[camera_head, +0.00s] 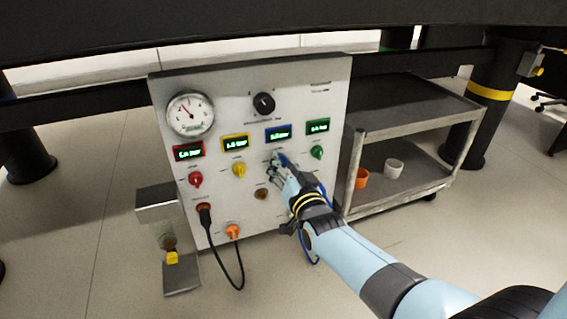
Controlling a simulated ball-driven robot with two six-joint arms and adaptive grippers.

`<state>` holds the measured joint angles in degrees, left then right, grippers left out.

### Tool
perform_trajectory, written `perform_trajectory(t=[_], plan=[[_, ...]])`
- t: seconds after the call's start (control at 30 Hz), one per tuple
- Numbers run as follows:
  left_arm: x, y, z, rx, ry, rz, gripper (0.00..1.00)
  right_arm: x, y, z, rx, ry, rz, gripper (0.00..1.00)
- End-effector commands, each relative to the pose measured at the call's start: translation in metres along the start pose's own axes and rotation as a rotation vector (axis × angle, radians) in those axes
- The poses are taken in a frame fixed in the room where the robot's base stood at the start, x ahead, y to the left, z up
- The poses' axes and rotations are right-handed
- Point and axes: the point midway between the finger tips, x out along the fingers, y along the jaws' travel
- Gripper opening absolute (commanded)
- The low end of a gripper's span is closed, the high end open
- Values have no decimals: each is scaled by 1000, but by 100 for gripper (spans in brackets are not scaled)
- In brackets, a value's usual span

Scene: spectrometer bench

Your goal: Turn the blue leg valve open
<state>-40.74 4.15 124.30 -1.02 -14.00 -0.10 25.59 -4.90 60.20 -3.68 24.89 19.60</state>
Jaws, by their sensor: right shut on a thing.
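The grey control panel (233,105) stands upright in the middle of the view. It carries a row of red, yellow, blue and green framed displays, with a valve knob under each. The blue valve knob (277,157) is below the blue display (278,133) and is mostly hidden by my right gripper. My right gripper (277,167) reaches in from the lower right and is shut on the blue knob at the panel face. How far the knob is turned cannot be told. My left gripper is not in view.
The red knob (195,179), yellow knob (239,170) and green knob (317,152) sit beside it. A black cable (238,264) and a blue cable hang from the panel front. A grey cart (405,125) with an orange cup (361,178) and white cup (393,168) stands right.

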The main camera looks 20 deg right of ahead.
Motion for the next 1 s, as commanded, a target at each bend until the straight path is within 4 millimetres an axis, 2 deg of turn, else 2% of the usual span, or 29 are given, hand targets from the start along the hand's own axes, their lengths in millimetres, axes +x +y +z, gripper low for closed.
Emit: perform_trajectory(t=[0.2, 0.5, 1.0], plan=[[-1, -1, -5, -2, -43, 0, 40, 0, 0, -1, 184, 0, 0, 0], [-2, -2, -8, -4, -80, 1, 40, 0, 0, 0, 367, -1, 1, 0], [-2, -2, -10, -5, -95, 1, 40, -1, 0, 1, 453, -2, 1, 0]])
